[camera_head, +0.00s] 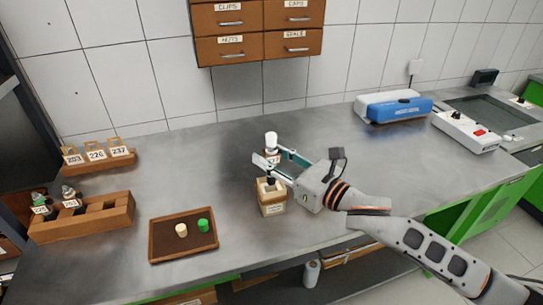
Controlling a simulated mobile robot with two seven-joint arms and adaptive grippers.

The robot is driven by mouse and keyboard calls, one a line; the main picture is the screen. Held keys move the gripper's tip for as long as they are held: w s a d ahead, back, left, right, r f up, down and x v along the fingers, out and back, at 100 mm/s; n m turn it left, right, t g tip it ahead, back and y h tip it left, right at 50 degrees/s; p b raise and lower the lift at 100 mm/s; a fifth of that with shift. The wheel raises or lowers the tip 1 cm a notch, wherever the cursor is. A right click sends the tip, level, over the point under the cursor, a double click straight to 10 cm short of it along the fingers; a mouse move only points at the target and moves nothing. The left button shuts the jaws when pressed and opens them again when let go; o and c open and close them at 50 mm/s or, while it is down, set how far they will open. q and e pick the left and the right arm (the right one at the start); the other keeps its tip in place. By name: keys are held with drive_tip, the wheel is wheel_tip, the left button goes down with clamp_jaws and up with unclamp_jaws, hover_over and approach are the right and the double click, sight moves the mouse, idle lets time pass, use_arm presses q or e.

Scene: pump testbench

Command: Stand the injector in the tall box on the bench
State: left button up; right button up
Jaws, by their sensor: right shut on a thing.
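The injector (271,139) is upright, with a white top and a darker lower part. My right gripper (271,168) comes in from the right and is shut on the injector's middle. The tall box (272,208) is a small tan box with a pale label on its front, standing on the bench directly below the gripper. The injector's dark lower end shows at the box's open mouth. How deep it sits inside is hidden by the gripper and the box wall. My left gripper is not in view.
A brown tray (183,251) with a cream cap and a green cap lies left of the box. A wooden rack (82,221) holds two labelled parts further left. A tag stand (99,162) is behind it. A blue and white case (394,107) is at the back right. Bench around the box is clear.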

drive_tip(key=shift+f, duration=0.2)
drive_tip(key=shift+f+b, duration=0.3)
drive_tip(key=shift+f, duration=0.05)
drive_tip(key=shift+f+b, duration=0.4)
drive_tip(key=shift+f, duration=0.45)
drive_tip(key=shift+f, duration=0.15)
idle(0.6)
drive_tip(key=shift+f, duration=0.35)
drive_tip(key=shift+f+b, duration=0.3)
drive_tip(key=shift+f, duration=0.25)
idle(0.4)
drive_tip(key=o, duration=1.4)
drive_tip(key=shift+o, duration=0.2)
